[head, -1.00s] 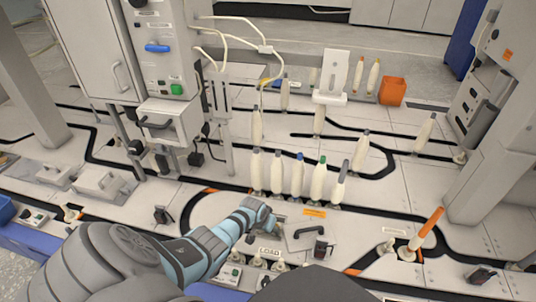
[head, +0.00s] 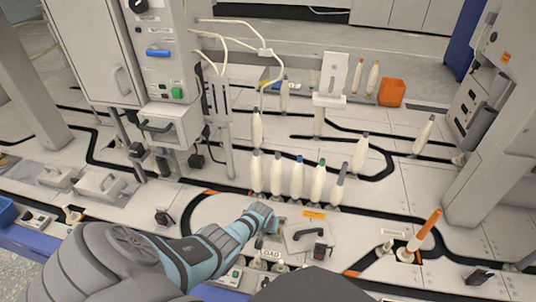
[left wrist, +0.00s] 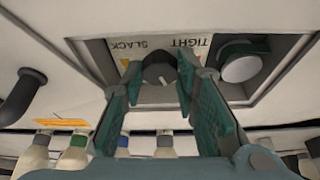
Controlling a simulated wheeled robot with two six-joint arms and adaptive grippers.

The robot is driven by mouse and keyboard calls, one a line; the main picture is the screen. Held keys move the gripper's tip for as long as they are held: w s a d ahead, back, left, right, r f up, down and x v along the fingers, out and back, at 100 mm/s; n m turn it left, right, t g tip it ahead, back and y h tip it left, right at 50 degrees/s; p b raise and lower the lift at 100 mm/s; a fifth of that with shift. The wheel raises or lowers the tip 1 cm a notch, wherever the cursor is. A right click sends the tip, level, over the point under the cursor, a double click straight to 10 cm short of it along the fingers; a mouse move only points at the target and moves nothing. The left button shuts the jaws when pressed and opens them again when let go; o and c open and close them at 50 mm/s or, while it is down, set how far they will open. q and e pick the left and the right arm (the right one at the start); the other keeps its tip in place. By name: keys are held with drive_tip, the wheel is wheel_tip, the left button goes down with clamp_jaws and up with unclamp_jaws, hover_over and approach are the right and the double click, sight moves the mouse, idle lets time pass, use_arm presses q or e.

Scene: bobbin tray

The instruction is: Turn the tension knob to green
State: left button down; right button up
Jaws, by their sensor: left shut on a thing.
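The tension knob (left wrist: 157,74) is a dark round dial with a light pointer mark, set in a recessed panel (left wrist: 113,50) in the left wrist view. The words SLACK and TIGHT show upside down beside it. No green mark is clear on the panel. My left gripper (left wrist: 159,70) has its teal fingertips on both sides of the knob, shut on it. In the head view my left gripper (head: 274,224) reaches down at the station's front edge and hides the knob. My right gripper is not in view.
A white round button (left wrist: 239,68) sits beside the knob. A plate with a black handle (head: 307,234) lies right of the gripper. Several upright bobbins (head: 297,180) stand behind it. An orange-tipped post (head: 425,232) is farther right.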

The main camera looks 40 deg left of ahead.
use_arm(q)
drive_tip(key=c, duration=1.3)
unclamp_jaws()
drive_tip(key=shift+r, duration=0.1)
drive_tip(key=v, duration=1.1)
drive_tip(key=shift+s+d+r, duration=0.1)
drive_tip(key=shift+s+r, duration=0.1)
drive_tip(key=shift+r, duration=0.15)
